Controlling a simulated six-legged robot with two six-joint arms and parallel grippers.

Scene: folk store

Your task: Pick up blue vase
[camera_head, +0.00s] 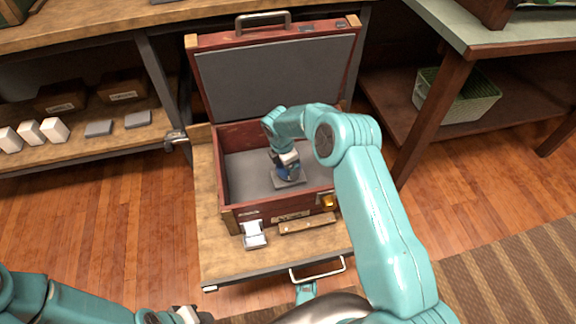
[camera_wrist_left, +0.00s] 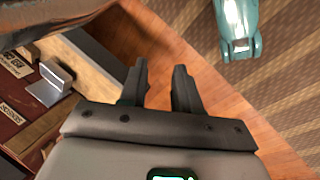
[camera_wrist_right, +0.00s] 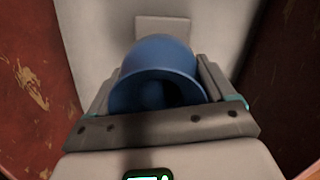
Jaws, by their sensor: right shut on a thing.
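The blue vase (camera_wrist_right: 158,68) stands between the two fingers of my right gripper (camera_wrist_right: 158,95), its round opening facing the wrist camera. The right gripper is shut on it, inside the open red suitcase (camera_head: 228,180). In the head view the vase (camera_head: 290,170) is a small dark blue patch, mostly hidden by my right gripper (camera_head: 288,172). I cannot tell whether the vase touches the suitcase floor. My left gripper (camera_wrist_left: 158,85) is open and empty, above the wooden floor in front of the suitcase.
The suitcase lies on a wooden drawer or platform (camera_head: 222,262), its lid (camera_head: 275,75) raised at the back. Shelves with white boxes (camera_head: 54,129) stand left; a table (camera_head: 440,110) with a basket (camera_head: 455,97) below stands right.

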